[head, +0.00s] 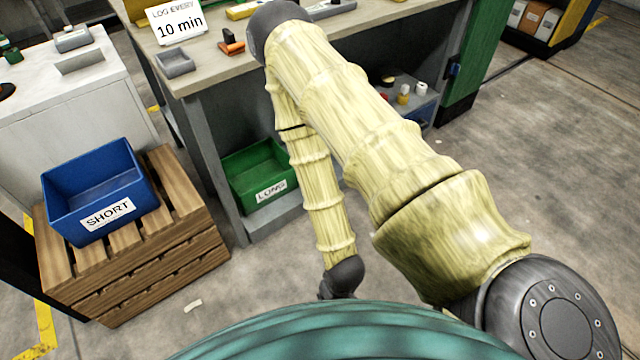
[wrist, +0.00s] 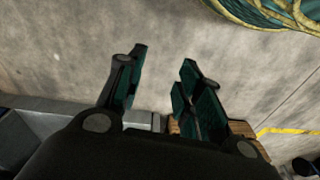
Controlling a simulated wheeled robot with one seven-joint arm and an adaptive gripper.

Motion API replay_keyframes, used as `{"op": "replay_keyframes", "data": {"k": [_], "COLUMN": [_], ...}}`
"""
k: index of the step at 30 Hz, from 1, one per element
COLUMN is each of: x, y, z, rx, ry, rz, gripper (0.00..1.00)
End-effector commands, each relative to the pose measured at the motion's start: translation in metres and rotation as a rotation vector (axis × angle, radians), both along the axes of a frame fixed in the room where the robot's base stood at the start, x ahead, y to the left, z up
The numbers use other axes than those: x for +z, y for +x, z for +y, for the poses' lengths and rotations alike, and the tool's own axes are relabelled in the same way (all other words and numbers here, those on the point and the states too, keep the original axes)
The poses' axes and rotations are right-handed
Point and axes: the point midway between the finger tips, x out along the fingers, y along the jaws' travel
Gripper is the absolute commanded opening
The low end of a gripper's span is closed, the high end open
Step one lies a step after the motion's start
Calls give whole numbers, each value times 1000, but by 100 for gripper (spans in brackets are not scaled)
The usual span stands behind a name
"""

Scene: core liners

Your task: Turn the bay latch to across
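I cannot make out a bay latch in either view. A small dark-blue fitting (head: 453,70) sits on the side of a green upright (head: 478,60) at the right end of the bench in the head view; it is too small to tell what it is. My gripper (wrist: 163,58) shows in the wrist view with its two dark, teal-padded fingers apart and nothing between them. Bare floor lies beyond the fingertips. In the head view my arm folds down in front of the bench, and the gripper's fingers are hidden behind my teal body cover.
A blue "SHORT" bin (head: 70,215) stands on a wooden crate (head: 190,250) at left.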

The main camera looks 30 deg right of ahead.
Motion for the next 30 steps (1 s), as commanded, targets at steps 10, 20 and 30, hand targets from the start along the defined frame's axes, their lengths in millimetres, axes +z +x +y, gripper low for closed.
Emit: {"op": "replay_keyframes", "data": {"k": [10,20,30], "x": [-129,-184,-197], "y": [173,308,371], "z": [-45,-140,-258], "rx": [-25,-22,33], "ry": [87,86,23], "rz": [-474,-950,-1359], "gripper": [36,36,36]}}
